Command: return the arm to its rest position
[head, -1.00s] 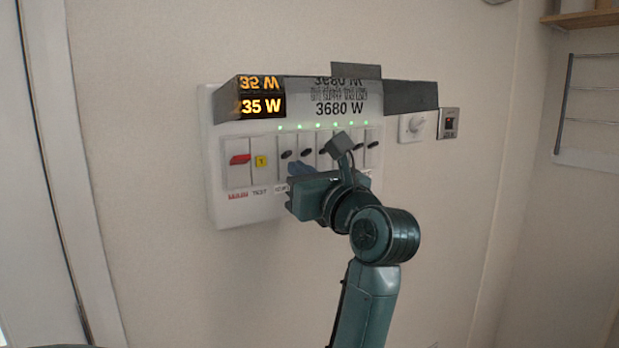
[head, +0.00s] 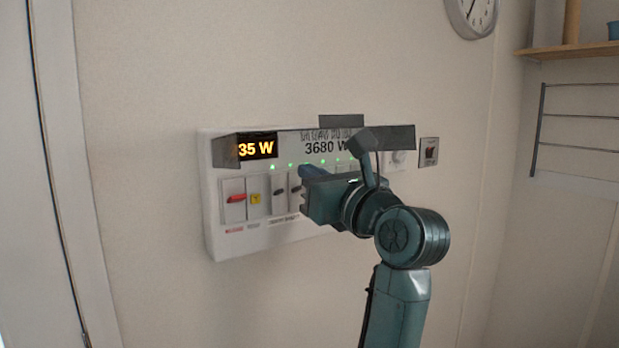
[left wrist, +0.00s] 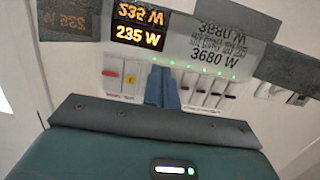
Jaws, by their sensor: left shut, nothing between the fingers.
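My left gripper (head: 304,172) is in front of the white wall-mounted switch panel (head: 212,230), in the middle of the head view. Its blue fingers are shut together with nothing between them; they also show in the left wrist view (left wrist: 162,88), pointing toward the panel. I cannot tell the exact gap between fingertips and panel. The arm covers the right-hand switches in the head view. The panel has a red switch (head: 236,198), a yellow test button (head: 255,198) and several dark switches under green lights. In the left wrist view its display (left wrist: 138,36) reads 235 W, beside 3680 W.
A dark hood (head: 398,138) juts out over the panel top. A round knob (head: 397,160) and a small switch plate (head: 429,151) are to the right. A clock (head: 471,12), shelf (head: 575,48) and wire rack (head: 580,115) are farther right. The wall left of the panel is bare.

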